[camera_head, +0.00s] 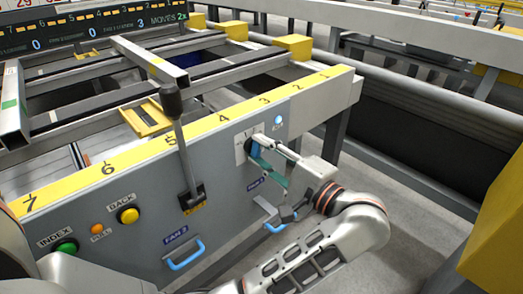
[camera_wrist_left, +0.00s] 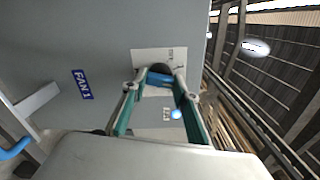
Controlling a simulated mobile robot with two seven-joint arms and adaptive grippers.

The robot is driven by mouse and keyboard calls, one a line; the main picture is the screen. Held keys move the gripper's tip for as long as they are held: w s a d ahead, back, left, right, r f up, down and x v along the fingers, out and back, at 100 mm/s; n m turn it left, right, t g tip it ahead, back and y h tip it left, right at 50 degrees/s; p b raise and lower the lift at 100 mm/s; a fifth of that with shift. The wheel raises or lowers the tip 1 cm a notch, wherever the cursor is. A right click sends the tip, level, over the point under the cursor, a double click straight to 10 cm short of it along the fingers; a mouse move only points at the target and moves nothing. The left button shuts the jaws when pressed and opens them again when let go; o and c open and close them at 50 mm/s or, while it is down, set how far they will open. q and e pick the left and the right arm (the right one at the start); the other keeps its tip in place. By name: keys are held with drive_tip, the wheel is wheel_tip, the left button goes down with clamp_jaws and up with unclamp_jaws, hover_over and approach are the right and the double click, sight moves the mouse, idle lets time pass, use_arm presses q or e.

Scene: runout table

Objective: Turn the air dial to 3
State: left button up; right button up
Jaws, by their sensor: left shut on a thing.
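The air dial is on a white plate (camera_head: 240,152) on the grey front panel, near its right end. My left gripper (camera_head: 258,150) is at the dial and hides most of it in the head view. In the left wrist view the dial (camera_wrist_left: 160,68) shows as a dark round knob on its white plate (camera_wrist_left: 146,58). The left fingertips (camera_wrist_left: 160,82) are shut on the dial, over its near part. The dial's setting and the plate's numbers are too small or hidden to read. My right gripper is not in view.
A pale blue lamp (camera_head: 278,120) is beside the dial. A black-handled lever (camera_head: 172,102) stands left of it. Blue FAN 2 (camera_head: 186,258) and FAN 1 (camera_head: 281,226) handles are below. Yellow (camera_head: 129,215), orange (camera_head: 97,229) and green (camera_head: 66,247) buttons are at left.

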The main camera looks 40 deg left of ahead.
use_arm(q)
drive_tip(key=m+p, duration=0.1)
drive_tip(key=m, duration=0.3)
drive_tip(key=shift+m+p, duration=0.45)
drive_tip(key=shift+m, duration=1.05)
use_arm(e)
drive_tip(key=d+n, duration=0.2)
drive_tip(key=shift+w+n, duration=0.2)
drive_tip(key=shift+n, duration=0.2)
use_arm(q)
drive_tip(key=shift+m, duration=0.3)
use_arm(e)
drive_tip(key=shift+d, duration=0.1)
use_arm(q)
drive_tip(key=o, duration=1.1)
drive_tip(key=shift+r, duration=0.1)
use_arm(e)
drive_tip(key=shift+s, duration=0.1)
use_arm(q)
wheel_tip(320, 180, up, 10)
drive_tip(key=shift+f, duration=0.1)
